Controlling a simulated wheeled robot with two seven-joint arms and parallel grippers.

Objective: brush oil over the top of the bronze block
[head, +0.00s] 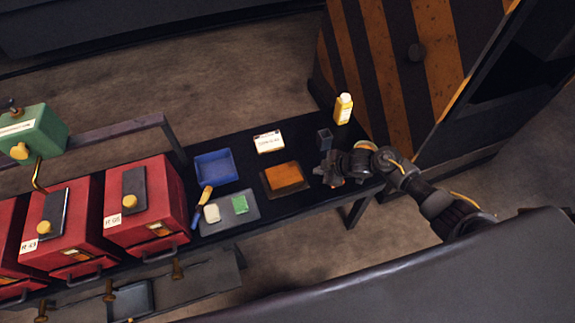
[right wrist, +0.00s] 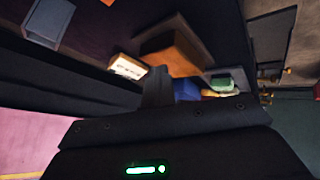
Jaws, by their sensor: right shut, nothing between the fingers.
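The bronze block (head: 284,176), a flat orange-brown slab, lies on a dark plate on the black bench; it also shows in the right wrist view (right wrist: 172,50). A small brush-like tool (head: 205,194) with a tan end lies by the left edge of a grey mat, partly over it. A yellow bottle (head: 343,110) with a white cap stands upright at the bench's far right corner. My right gripper (head: 324,172) is shut and empty, just right of the block and apart from it. My left gripper is not in view.
The grey mat (head: 242,214) holds a white piece and a green piece (head: 240,204). A blue tray (head: 214,167), a white label card (head: 268,141) and a dark open box (head: 324,139) stand behind. Red boxes (head: 147,205) fill the left. A striped cabinet (head: 391,60) rises at right.

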